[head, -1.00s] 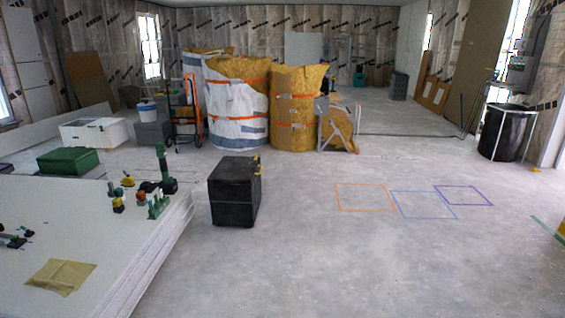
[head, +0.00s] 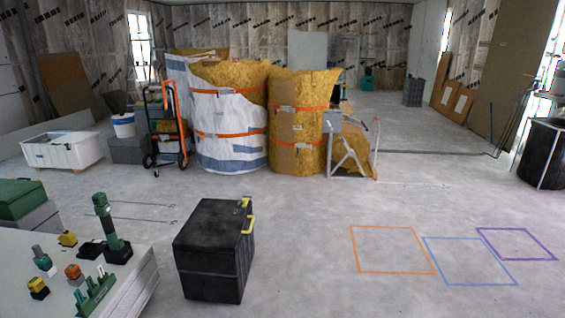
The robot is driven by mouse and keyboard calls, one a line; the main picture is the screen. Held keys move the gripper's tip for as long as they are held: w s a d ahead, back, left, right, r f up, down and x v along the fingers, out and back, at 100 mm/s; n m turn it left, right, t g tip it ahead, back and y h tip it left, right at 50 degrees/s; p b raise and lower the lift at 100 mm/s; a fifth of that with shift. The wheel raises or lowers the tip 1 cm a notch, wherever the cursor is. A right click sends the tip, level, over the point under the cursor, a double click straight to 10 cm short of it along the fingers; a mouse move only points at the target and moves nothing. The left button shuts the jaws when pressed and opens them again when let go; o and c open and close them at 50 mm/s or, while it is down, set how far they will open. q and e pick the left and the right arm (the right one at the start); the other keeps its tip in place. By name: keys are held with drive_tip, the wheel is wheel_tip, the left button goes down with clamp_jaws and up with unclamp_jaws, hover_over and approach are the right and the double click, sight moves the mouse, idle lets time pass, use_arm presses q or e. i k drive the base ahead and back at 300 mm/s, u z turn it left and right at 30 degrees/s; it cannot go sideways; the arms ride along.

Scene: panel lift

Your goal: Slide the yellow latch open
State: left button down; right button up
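A black box (head: 208,258) stands on the floor near the middle of the head view. A yellow latch (head: 248,224) shows on its right side near the top, with another small yellow part (head: 246,202) farther back on the top edge. Whether the latch is open or closed is too small to tell. Neither of my grippers is in view.
A white panel stack (head: 135,295) with several small tools stands at the lower left, close to the box. Large wrapped bales (head: 230,115) and a hand truck (head: 165,125) stand behind. Floor to the right is open, with an orange outline (head: 392,227) marked on it.

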sight(245, 200)
drive_tip(key=i, duration=2.65)
drive_tip(key=u, duration=1.6)
drive_tip(key=i, duration=0.45)
drive_tip(key=z, duration=0.05)
